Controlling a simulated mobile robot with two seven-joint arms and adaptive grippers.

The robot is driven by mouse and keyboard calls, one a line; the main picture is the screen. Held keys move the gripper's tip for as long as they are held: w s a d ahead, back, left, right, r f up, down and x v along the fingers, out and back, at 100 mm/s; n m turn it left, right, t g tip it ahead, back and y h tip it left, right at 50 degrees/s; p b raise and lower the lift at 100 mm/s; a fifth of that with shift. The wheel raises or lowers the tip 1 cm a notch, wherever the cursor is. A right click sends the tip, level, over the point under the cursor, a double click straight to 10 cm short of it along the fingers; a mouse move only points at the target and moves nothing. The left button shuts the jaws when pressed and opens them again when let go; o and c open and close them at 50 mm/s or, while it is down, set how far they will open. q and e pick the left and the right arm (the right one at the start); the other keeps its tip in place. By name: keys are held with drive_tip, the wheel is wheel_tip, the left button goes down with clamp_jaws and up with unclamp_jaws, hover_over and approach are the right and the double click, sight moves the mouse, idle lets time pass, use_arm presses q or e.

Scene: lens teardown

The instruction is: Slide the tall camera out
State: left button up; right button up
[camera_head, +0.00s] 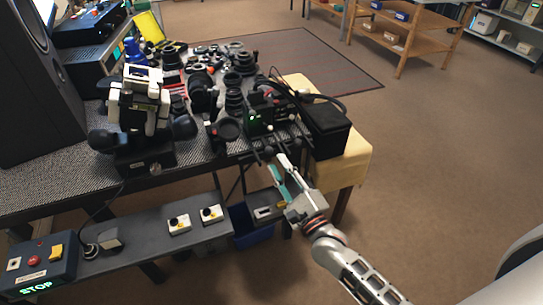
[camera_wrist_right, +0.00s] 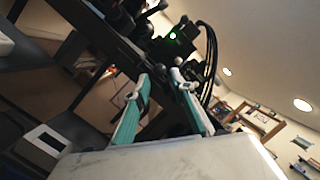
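A dark upright camera-like unit (camera_head: 262,115) with a greenish front stands near the table's right front edge. I cannot tell for sure that it is the tall camera. In the right wrist view, a black unit with a green light (camera_wrist_right: 175,42) is beyond the fingertips; it looks like the same one. My right gripper (camera_head: 279,172) is in front of the table edge, below and apart from this unit. Its two teal-padded fingers (camera_wrist_right: 160,78) are spread with nothing seen held between them. My left gripper is not in view.
A black box (camera_head: 325,132) with cables sits right of the unit, above a yellow-covered surface (camera_head: 352,165). Lenses and rings (camera_head: 205,90) crowd the table behind. A black-and-white device (camera_head: 140,105) stands left. A lower shelf (camera_head: 150,245) carries switches. Floor at right is free.

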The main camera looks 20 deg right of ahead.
drive_tip(key=shift+x, duration=2.65)
drive_tip(key=shift+f, duration=0.1)
drive_tip(key=shift+s, duration=0.1)
clamp_jaws()
